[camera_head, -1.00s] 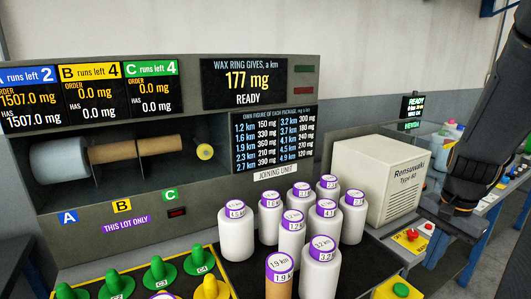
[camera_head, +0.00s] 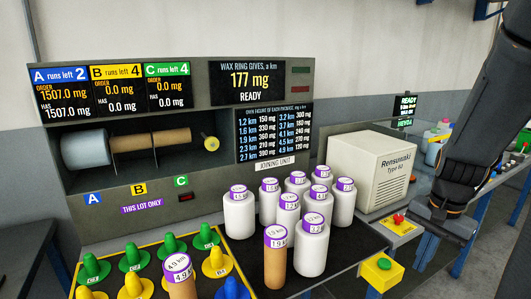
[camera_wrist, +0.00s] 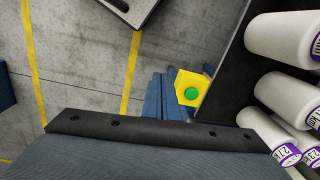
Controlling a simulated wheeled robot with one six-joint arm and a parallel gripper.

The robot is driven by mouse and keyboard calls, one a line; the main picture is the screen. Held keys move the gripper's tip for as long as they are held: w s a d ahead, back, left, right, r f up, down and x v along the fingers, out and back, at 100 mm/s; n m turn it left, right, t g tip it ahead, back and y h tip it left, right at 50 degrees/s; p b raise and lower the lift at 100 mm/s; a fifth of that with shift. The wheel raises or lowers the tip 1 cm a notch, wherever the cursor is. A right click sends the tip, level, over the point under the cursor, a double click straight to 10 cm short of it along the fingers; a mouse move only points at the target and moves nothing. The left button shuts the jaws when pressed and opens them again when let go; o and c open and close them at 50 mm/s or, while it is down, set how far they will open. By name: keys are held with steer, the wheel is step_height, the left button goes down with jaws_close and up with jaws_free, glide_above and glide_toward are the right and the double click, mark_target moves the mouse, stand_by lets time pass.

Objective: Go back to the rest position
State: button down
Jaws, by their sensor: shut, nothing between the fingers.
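My gripper (camera_head: 446,222) hangs at the end of my dark arm on the right of the head view, near the table's right edge. In the wrist view a dark bolted bar and a grey-blue body fill the bottom. Several white bobbins with purple-ringed caps (camera_head: 311,250) stand on the dark table top. A brown bobbin (camera_head: 275,265) stands at the front.
The joining unit (camera_head: 220,170) stands behind the bobbins, with a white Rensuwaki box (camera_head: 370,170) to its right. A yellow button box (camera_head: 383,272) sits at the table's front right. Floor with yellow lines (camera_wrist: 130,75) is open beside the table.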

steer(key=s+a+f+n, duration=0.1)
steer(key=s+a+n, duration=0.1)
steer(key=a+n, duration=1)
steer(key=a, duration=1)
steer(key=shift+s+t, duration=0.3)
steer(key=shift+s, duration=0.05)
stand_by(0.5)
